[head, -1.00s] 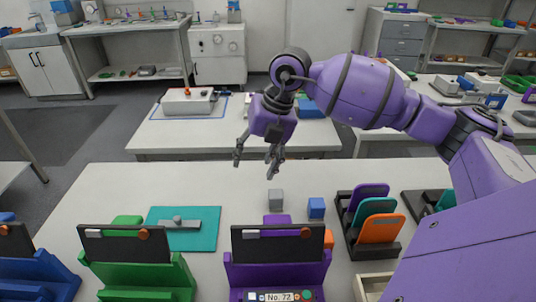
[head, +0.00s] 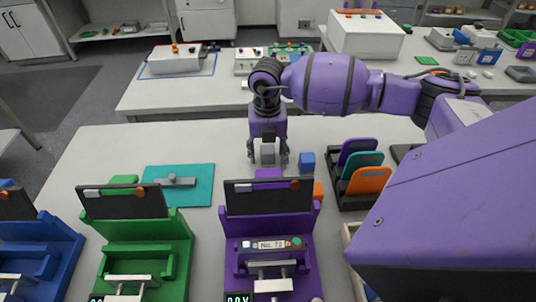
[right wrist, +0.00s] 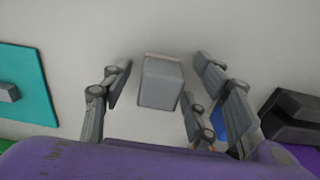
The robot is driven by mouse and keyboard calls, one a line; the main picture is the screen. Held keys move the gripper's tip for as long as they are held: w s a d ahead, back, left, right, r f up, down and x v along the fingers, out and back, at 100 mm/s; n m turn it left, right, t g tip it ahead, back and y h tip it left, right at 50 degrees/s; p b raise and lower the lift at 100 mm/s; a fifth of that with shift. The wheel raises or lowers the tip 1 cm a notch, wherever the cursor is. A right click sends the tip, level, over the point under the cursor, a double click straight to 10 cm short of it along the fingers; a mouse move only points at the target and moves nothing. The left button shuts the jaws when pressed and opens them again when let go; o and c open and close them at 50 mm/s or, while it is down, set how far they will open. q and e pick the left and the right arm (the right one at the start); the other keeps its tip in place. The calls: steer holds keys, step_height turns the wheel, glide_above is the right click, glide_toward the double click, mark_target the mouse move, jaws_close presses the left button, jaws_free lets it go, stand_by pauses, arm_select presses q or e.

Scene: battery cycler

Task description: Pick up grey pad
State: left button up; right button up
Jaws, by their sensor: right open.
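The grey pad (head: 268,153) is a small grey block on the white table, behind the purple cycler station. It also shows in the right wrist view (right wrist: 160,82), between the spread fingers. My right gripper (head: 267,160) is open and points down, with its fingers on either side of the pad. In the right wrist view the gripper (right wrist: 158,92) shows clear gaps between its fingers and the pad, so it appears not to touch it. My left gripper is not in view.
A blue block (head: 307,162) sits close to the right of the gripper, and an orange block (head: 318,190) is nearer. A rack with coloured plates (head: 345,204) stands further right. A teal mat (head: 199,194) lies left. The purple station (head: 268,226) stands in front.

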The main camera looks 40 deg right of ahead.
mark_target(268, 149)
steer(key=c, duration=1.2)
step_height(268, 149, up, 10)
steer(key=shift+r+b, duration=0.1)
steer(key=shift+b, duration=0.2)
steer(key=shift+c, duration=0.2)
